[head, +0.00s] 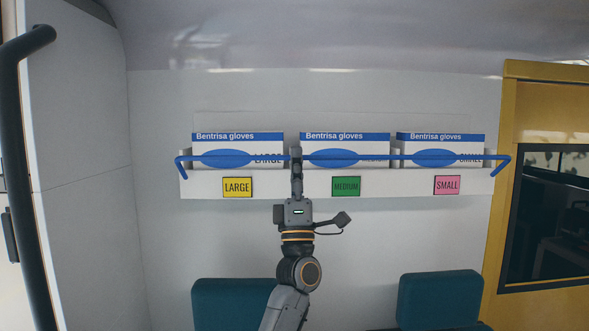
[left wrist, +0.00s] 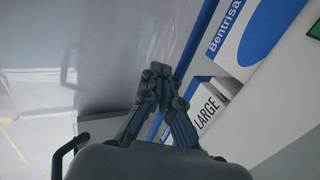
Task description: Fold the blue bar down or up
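The blue bar (head: 430,157) runs level across the front of three glove boxes, above the labels on the white shelf (head: 290,184). Its bent ends slope down to the shelf's two sides. My left gripper (head: 296,153) reaches up from below to the bar, between the large and medium boxes. In the left wrist view its fingers (left wrist: 160,78) have come together at the tips, with the blue bar (left wrist: 200,40) passing between them. The fingers hide the short stretch of bar there. My right gripper does not show.
The boxes are large (head: 240,137), medium (head: 345,137) and small (head: 440,137). Teal seat backs (head: 232,300) stand below the shelf. A dark handrail (head: 35,200) is at the left; a yellow door frame (head: 505,200) is at the right.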

